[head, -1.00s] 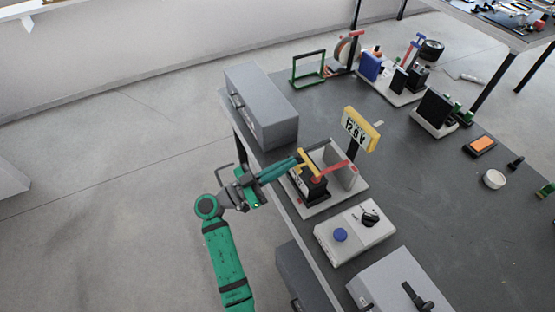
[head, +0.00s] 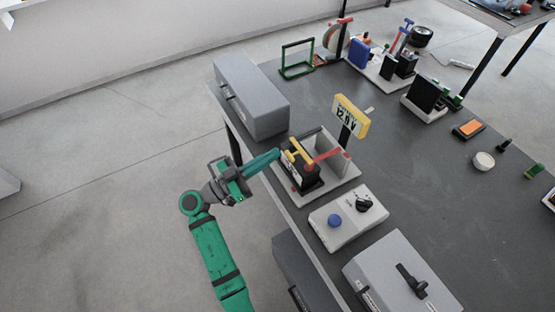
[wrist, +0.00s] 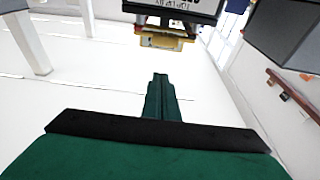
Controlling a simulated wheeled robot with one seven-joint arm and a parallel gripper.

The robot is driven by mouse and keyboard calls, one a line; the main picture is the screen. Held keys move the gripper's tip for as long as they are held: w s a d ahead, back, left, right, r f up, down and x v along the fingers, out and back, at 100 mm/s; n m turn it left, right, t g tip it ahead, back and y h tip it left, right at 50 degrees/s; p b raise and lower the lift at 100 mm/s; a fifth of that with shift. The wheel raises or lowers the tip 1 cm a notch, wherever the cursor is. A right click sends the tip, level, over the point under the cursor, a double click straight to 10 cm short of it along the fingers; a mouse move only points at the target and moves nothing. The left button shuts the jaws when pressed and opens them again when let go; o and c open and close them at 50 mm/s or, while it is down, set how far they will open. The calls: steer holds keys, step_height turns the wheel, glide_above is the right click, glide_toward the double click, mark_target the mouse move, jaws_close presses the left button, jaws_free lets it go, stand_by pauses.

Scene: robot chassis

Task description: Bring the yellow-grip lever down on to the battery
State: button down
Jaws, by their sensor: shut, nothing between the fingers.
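The black battery (head: 303,179) stands on a light tray (head: 341,187) near the table's left edge. The yellow-grip lever (head: 299,151) lies low over the battery's top; whether it touches cannot be told. In the wrist view, its yellow part (wrist: 163,40) shows close against the dark battery (wrist: 170,9). A red lever (head: 325,157) reaches to the battery's right side. My gripper (head: 277,153) is shut and empty, its tips just left of the yellow lever, apparently apart from it. The shut fingers (wrist: 158,78) also show in the wrist view.
A yellow-framed display (head: 350,117) reading about 12.0 V stands behind the battery. A grey case (head: 252,97) lies to its left. A control box (head: 347,217) with a blue button and black knob is in front. The table's right middle is mostly clear.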

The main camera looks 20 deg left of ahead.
steer(key=f+v, duration=0.1)
steer(key=v, duration=0.8)
steer(key=shift+f, duration=0.15)
